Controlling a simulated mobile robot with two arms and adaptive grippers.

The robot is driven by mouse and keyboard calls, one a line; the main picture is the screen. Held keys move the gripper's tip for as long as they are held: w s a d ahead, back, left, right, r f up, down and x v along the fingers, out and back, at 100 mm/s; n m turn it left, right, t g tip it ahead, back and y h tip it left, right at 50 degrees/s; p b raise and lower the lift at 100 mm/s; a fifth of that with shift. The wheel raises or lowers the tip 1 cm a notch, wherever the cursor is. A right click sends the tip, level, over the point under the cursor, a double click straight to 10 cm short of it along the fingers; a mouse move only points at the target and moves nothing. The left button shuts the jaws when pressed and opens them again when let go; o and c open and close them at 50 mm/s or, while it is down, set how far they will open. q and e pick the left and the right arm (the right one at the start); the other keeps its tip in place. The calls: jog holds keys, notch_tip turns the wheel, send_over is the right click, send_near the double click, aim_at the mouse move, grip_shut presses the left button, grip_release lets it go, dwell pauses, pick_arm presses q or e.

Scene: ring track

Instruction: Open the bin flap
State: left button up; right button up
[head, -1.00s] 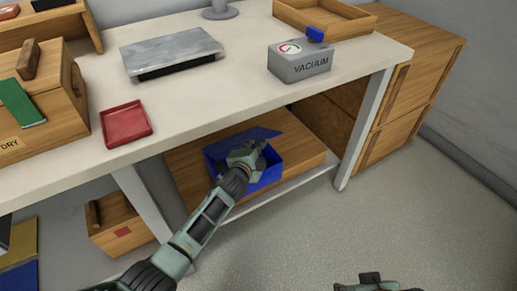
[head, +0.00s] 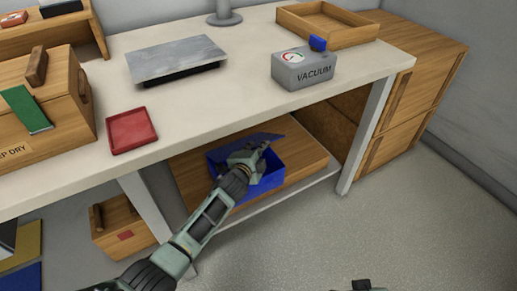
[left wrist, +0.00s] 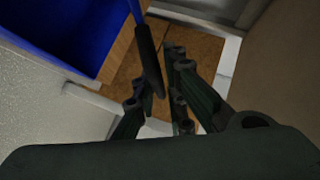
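The blue bin (head: 268,181) sits on the low wooden shelf under the workbench. Its blue flap (head: 262,136) is tilted up at the back, and part of the bin's inside shows. My left gripper (head: 256,153) is at the flap, over the bin. In the left wrist view the bin (left wrist: 70,35) is at top left. A dark strip (left wrist: 149,62) continues from a thin blue edge between the fingers of my left gripper (left wrist: 156,78). I cannot tell whether they grip it. Only a piece of my right arm shows at the bottom edge of the head view.
The bench top (head: 215,105) overhangs the shelf (head: 310,160); a leg (head: 364,130) stands right of the bin and another at left. The floor in front is clear.

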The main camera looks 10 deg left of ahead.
pick_arm(q)
jog(key=o, duration=0.4)
jog(key=shift+c, duration=0.2)
jog(key=v, duration=1.2)
